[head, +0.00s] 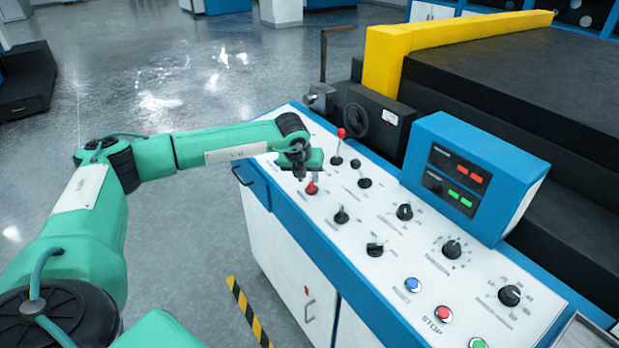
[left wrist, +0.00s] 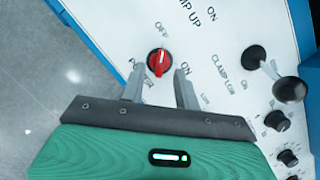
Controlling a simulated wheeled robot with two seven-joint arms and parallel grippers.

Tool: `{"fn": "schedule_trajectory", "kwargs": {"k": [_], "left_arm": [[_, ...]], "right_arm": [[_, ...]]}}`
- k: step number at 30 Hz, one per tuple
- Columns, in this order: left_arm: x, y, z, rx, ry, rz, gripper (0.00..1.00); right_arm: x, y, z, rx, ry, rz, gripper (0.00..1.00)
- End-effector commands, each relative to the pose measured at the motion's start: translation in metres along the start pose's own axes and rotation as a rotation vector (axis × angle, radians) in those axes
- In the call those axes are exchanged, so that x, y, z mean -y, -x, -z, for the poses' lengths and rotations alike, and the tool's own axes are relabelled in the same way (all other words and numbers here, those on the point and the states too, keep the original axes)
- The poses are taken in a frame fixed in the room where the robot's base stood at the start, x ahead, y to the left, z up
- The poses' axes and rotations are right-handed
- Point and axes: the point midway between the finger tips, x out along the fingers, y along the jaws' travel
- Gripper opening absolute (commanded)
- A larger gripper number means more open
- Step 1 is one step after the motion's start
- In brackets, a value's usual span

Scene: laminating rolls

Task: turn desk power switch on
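The desk power switch is a red rotary knob (left wrist: 160,62) on the white sloped panel, beside lettering partly hidden by my finger. OFF is printed above it and ON to its right in the left wrist view. Its ridge runs roughly up and down in that view; I cannot tell its exact setting. In the head view the red knob (head: 311,188) is near the desk's left edge. My left gripper (head: 299,176) is over the panel just by the knob. In the left wrist view its two fingers (left wrist: 160,88) are apart, with the knob showing between and beyond their tips. My right gripper is not in view.
A red-tipped lever (head: 341,133) and black knobs (head: 405,212) stand close by on the panel. Blue, red and green buttons (head: 444,314) are at the near end. A blue display box (head: 475,178) rises behind. Open floor lies left of the desk.

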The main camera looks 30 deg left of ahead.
Motion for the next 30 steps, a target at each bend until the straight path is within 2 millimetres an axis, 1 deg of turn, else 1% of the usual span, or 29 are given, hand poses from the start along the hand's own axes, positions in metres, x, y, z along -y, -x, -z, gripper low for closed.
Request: {"fn": "schedule_trajectory", "kwargs": {"k": [1,3,6,11,17,18,22,23,30], "left_arm": [[0.000,-0.007,0.000,-0.002,0.000,-0.001,0.32],[0.001,-0.017,0.000,-0.002,0.000,0.000,0.32],[0.000,-0.026,0.000,-0.001,0.000,0.000,0.32],[0.000,-0.034,0.000,0.000,0.000,0.001,0.32],[0.000,-0.034,0.000,0.000,0.000,0.001,0.32],[0.000,-0.034,0.000,0.000,0.000,0.001,0.30],[0.000,-0.034,0.000,0.000,0.000,0.001,0.04],[0.000,-0.034,0.000,0.000,0.000,0.001,0.01],[0.000,-0.034,0.000,0.000,0.000,0.001,0.00]], "right_arm": [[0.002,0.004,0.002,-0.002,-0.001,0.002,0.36],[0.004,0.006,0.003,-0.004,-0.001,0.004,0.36],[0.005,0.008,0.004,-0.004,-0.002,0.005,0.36],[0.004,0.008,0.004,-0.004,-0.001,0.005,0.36],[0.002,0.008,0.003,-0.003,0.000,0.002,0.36],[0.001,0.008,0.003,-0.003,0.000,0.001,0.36],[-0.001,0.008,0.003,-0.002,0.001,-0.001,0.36],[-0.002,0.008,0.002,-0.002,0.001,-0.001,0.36],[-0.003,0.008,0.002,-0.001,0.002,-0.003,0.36]]}}
